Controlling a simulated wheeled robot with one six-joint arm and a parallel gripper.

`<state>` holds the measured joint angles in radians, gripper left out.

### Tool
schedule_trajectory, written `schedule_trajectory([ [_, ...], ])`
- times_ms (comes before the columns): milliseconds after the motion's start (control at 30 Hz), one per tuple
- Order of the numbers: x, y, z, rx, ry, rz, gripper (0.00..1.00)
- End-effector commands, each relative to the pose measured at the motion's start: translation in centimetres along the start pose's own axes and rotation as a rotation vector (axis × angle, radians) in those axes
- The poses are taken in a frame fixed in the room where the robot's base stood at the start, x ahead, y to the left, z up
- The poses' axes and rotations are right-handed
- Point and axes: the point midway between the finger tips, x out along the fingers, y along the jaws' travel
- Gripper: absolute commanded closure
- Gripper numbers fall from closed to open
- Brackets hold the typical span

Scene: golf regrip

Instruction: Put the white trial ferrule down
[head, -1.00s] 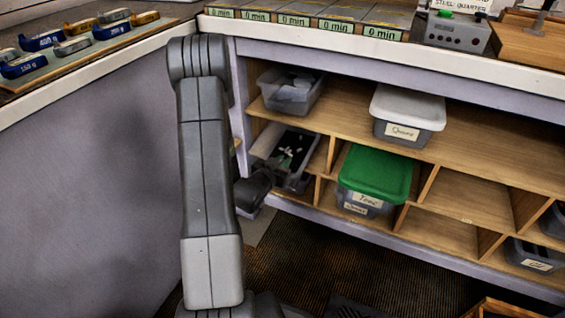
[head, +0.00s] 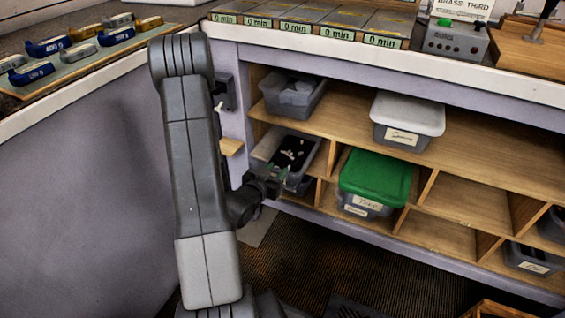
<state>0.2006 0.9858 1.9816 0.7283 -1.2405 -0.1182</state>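My gripper (head: 274,181) is small and dark in the head view, in front of the lower-left shelf compartment, at the near edge of an open grey bin (head: 309,176). Its fingers blend into the bin's shadow, so I cannot tell whether they are apart or hold anything. Several small pale pieces (head: 290,153) lie on the dark inside of the bin. I cannot tell whether the white trial ferrule is among them or at my fingertips.
A green-lidded box (head: 376,176) stands right of the bin. Above are an open grey bin (head: 292,98) and a white-lidded box (head: 409,113). A wooden block (head: 231,146) juts from the cabinet's left post. The lower middle compartments look empty.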

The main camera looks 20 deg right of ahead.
Motion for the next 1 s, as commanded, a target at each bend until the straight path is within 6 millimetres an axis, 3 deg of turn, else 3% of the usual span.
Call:
schedule_trajectory([
  [133,-3.3,-0.1,-0.1,-0.003,-0.002,-0.003,0.63],
  [333,-5.4,-0.1,0.0,0.000,0.000,-0.001,0.63],
  [1000,-6.0,0.0,0.0,0.000,0.000,0.001,0.63],
])
